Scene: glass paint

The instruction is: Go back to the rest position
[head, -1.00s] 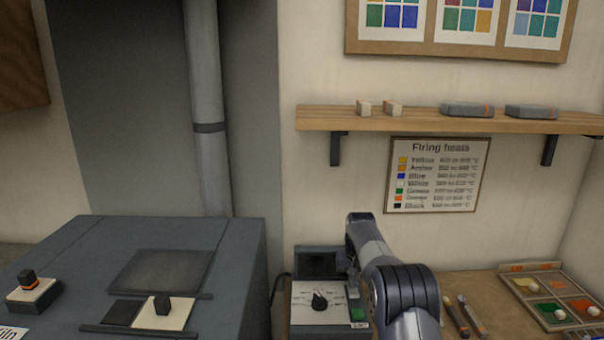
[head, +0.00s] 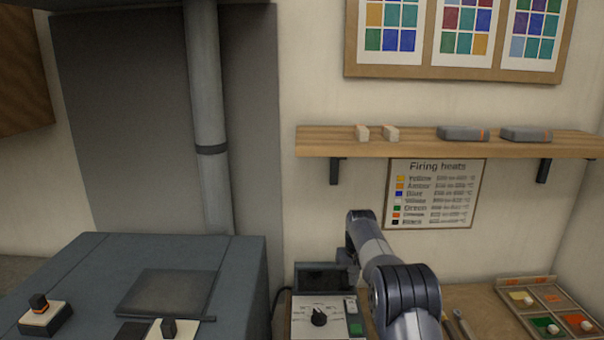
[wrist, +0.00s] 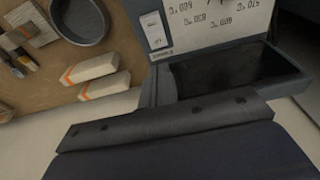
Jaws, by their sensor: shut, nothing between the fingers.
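My arm reaches up from the bottom centre of the head view and bends over beside the controller. My gripper (head: 348,258) is small and partly hidden behind the arm link, at the right edge of the controller's screen. It is shut and holds nothing. The controller (head: 335,306) is a grey box with a dark screen, a black dial and a green button. It also shows upside down in the wrist view (wrist: 200,35), its dark screen facing the camera. A dark bolted bar spans the lower wrist view; I cannot tell what it belongs to.
The grey kiln (head: 225,270) stands at left, with a knobbed block (head: 45,318) on top. A wooden shelf (head: 300,143) and a firing chart (head: 433,194) are on the wall. A paint tray (head: 503,283) lies at right. White blocks (wrist: 90,68) and a round pan (wrist: 78,22) lie on the bench.

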